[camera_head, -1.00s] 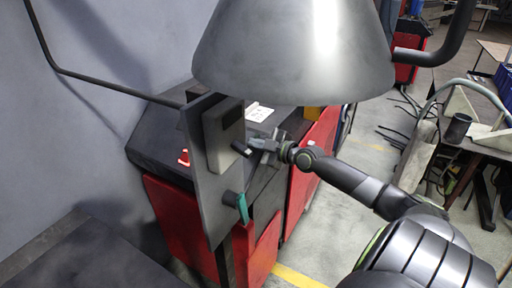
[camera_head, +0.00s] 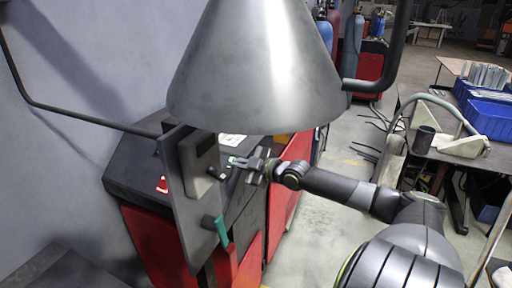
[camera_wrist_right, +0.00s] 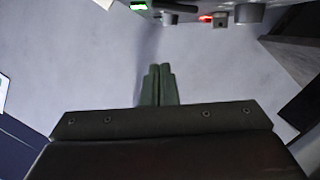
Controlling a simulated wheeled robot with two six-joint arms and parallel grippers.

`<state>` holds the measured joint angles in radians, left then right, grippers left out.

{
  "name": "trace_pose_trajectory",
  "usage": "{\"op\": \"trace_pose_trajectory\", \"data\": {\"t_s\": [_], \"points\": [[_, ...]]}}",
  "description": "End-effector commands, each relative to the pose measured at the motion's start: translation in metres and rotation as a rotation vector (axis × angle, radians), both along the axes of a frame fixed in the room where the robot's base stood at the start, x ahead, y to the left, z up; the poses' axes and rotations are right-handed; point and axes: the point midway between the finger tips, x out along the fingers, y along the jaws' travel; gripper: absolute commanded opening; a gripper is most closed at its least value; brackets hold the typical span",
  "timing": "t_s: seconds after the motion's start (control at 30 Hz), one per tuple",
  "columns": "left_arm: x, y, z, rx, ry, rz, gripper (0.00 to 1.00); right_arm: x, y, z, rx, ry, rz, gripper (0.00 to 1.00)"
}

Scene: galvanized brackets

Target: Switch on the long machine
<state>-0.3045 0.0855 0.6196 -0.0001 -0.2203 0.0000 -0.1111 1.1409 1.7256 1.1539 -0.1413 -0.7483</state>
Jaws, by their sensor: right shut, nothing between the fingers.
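The long machine (camera_head: 150,235) is a red and black cabinet running along the wall. An upright grey panel (camera_head: 178,185) at its near side carries a grey box (camera_head: 199,158) with a short dark knob (camera_head: 217,174), and a teal-handled lever (camera_head: 221,230) lower down. My right gripper (camera_head: 236,161) is just right of the box, close to the knob; I cannot tell if they touch. In the right wrist view its fingers (camera_wrist_right: 159,84) are shut and empty. That view's top edge shows a green-lit part (camera_wrist_right: 138,5), a small red light (camera_wrist_right: 206,18) and dark round parts. My left gripper is not in view.
A large grey metal cone (camera_head: 255,70) hangs over the panel and hides part of the machine. A small red object (camera_head: 161,185) stands on the machine top.

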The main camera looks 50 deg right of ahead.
Motion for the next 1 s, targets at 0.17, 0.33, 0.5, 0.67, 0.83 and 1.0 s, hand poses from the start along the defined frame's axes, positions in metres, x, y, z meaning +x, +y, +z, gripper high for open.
{"op": "trace_pose_trajectory", "data": {"t_s": [0.17,0.33,0.5,0.67,0.83,1.0], "points": [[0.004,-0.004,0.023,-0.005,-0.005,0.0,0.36,-0.026,-0.004,0.011,-0.001,0.006,0.0,0.0],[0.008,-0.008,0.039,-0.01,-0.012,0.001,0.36,-0.045,-0.006,0.015,0.001,0.002,0.002,0.0],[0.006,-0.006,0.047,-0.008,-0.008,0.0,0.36,-0.056,-0.008,0.015,0.001,0.002,0.002,0.0],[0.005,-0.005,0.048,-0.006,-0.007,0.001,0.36,-0.059,-0.008,0.014,0.001,-0.001,0.003,0.0],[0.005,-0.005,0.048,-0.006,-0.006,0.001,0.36,-0.06,-0.008,0.014,0.001,-0.002,0.003,0.0],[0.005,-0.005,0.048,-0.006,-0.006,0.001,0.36,-0.059,-0.008,0.014,0.002,-0.001,0.003,0.0]]}}
